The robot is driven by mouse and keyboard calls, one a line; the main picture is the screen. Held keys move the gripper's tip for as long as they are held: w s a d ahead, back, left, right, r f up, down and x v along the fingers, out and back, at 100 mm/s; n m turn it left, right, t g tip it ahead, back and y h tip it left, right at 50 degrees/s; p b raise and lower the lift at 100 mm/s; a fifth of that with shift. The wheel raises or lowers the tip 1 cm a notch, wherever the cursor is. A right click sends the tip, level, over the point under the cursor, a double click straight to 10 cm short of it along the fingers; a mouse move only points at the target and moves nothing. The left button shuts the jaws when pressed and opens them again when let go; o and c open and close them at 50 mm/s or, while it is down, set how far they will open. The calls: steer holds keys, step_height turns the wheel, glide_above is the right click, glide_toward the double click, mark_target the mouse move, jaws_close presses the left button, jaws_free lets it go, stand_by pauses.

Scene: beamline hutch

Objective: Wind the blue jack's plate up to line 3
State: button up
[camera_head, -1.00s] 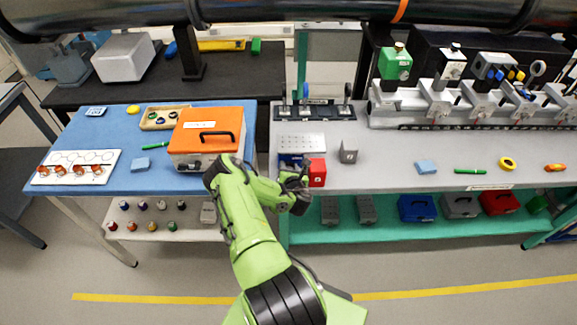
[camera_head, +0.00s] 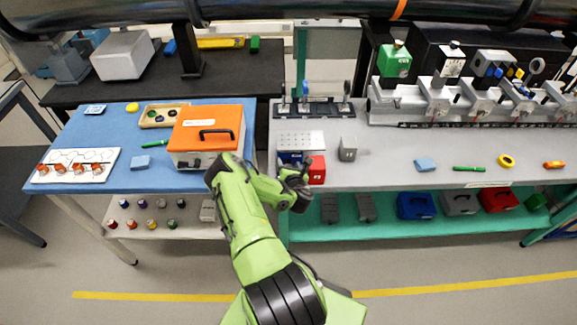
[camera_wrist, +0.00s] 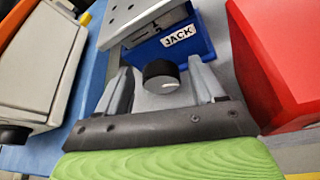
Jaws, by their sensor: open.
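The blue jack (camera_head: 290,157) stands at the front left of the grey bench. Its base, labelled JACK, also shows in the wrist view (camera_wrist: 185,42). A pale perforated plate (camera_head: 302,139) lies on top, partly seen in the wrist view (camera_wrist: 135,14). A round black knob (camera_wrist: 160,76) sticks out of the jack's front. My gripper (camera_wrist: 160,68) is open, with one finger on each side of the knob. Gaps show between the fingers and the knob. In the head view, my gripper (camera_head: 299,176) partly hides the jack's front.
A red box (camera_head: 317,171) stands close to the jack's right, beside my right finger. A white case with an orange lid (camera_head: 213,128) is on the blue bench to the left. A grey metal block (camera_head: 348,150) stands right of the plate.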

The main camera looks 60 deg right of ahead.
steer(key=b+v, duration=0.3)
steer(key=v, duration=1.2)
steer(key=shift+a+r, duration=0.15)
steer(key=shift+a, duration=0.2)
steer(key=shift+s, duration=0.1)
